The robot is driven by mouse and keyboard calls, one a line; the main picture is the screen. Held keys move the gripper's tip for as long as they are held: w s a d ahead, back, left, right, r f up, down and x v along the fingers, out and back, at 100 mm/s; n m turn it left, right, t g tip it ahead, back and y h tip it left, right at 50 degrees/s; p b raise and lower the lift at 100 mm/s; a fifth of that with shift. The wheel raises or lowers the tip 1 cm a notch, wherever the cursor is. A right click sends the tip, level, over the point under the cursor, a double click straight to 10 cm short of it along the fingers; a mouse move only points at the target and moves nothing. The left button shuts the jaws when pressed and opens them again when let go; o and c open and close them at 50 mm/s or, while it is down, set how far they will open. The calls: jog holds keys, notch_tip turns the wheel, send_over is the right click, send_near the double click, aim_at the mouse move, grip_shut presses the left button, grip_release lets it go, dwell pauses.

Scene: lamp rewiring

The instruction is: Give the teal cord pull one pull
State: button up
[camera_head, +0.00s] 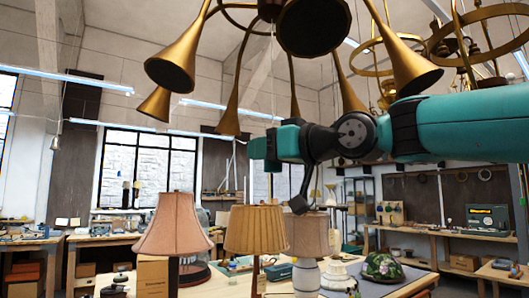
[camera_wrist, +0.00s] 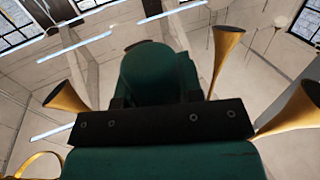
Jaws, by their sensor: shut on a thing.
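My gripper (camera_head: 260,148) is at the left end of my teal arm in the head view, below the brass horn lamp (camera_head: 311,24). A thin pale cord (camera_head: 272,85) hangs from that lamp and runs down to my gripper. In the wrist view, a dark teal rounded piece (camera_wrist: 153,72), which looks like the cord pull, fills the middle just past the black crossbar of my gripper. My gripper is shut on it. The fingertips are mostly hidden, and I cannot make out the pull's lower end.
Brass horns (camera_head: 183,60) hang close above and left of my gripper. Ring-shaped brass lamps (camera_head: 484,35) hang at the upper right. Below stand shaded table lamps, one pink (camera_head: 173,226) and one tan (camera_head: 255,230), on a bench. Open air lies left of my gripper.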

jog(key=o, duration=1)
